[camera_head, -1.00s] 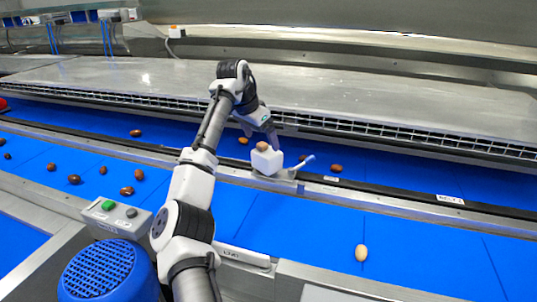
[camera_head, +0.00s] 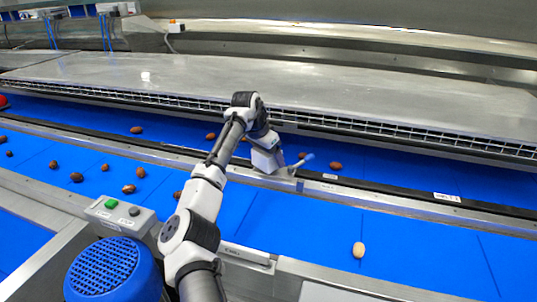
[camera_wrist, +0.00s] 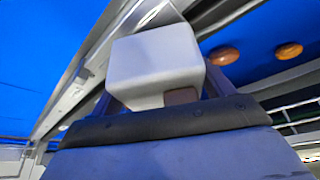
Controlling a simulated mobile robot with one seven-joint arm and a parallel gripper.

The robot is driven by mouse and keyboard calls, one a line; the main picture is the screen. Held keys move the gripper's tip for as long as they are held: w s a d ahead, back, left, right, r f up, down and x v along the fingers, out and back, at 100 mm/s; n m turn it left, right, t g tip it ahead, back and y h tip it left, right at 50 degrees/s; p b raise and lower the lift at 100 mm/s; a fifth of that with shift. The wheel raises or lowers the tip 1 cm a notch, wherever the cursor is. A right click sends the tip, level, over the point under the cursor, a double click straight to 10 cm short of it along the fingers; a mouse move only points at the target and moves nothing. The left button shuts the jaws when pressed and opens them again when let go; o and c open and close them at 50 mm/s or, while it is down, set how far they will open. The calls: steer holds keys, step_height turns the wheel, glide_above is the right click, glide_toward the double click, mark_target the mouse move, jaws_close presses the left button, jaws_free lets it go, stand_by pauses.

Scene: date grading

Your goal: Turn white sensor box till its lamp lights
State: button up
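The white sensor box (camera_head: 263,161) sits on the metal rail between two blue belts in the head view. My gripper (camera_head: 269,145) is down at the box from above. In the wrist view the box (camera_wrist: 155,62) fills the middle, between dark finger parts on its left and right. Whether the fingers press on it I cannot tell. A brown patch (camera_wrist: 181,96) shows at the box's lower edge there. I see no lit lamp on the box; part of it is hidden by my gripper.
A blue-tipped lever (camera_head: 303,161) stands just right of the box. Several brown dates lie on the belts, with a pale one (camera_head: 358,250) at front right. A button panel (camera_head: 120,215) with a green button and a blue round housing (camera_head: 112,270) are front left.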

steer(key=c, duration=0.6)
steer(key=shift+n, duration=0.3)
steer(key=n+y+p, duration=0.1)
steer(key=n, duration=0.1)
steer(key=shift+r+n+t, duration=0.1)
steer(key=shift+n+t, duration=0.2)
steer(key=shift+n, duration=0.1)
steer(key=shift+w+a+n+t+y+p, duration=0.15)
steer(key=shift+n+t+y+p, duration=0.3)
steer(key=shift+n, duration=0.65)
steer(key=shift+g, duration=0.25)
steer(key=o, duration=1)
steer(key=shift+c, duration=0.2)
